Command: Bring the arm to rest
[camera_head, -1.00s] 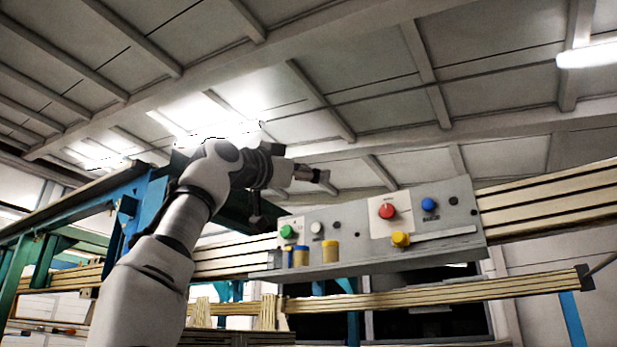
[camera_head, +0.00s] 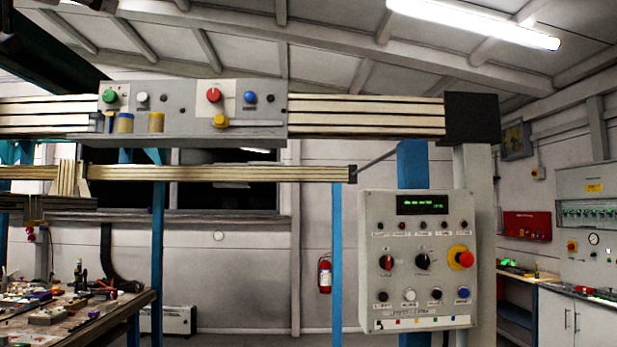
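Neither of my arms nor their grippers shows in the head view now. The grey button panel (camera_head: 190,122) on the beam is at the upper left, with green, white, red and blue buttons and a yellow knob. A control box (camera_head: 418,261) with a lit green display and a red-and-yellow emergency button hangs at the right of the middle. No gripper is seen near either panel.
A wooden workbench (camera_head: 75,318) with scattered tools stands at the lower left. A blue post (camera_head: 337,270) and a horizontal beam (camera_head: 215,174) cross the middle. A fire extinguisher (camera_head: 325,276) is on the back wall. White cabinets (camera_head: 575,318) stand at the far right.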

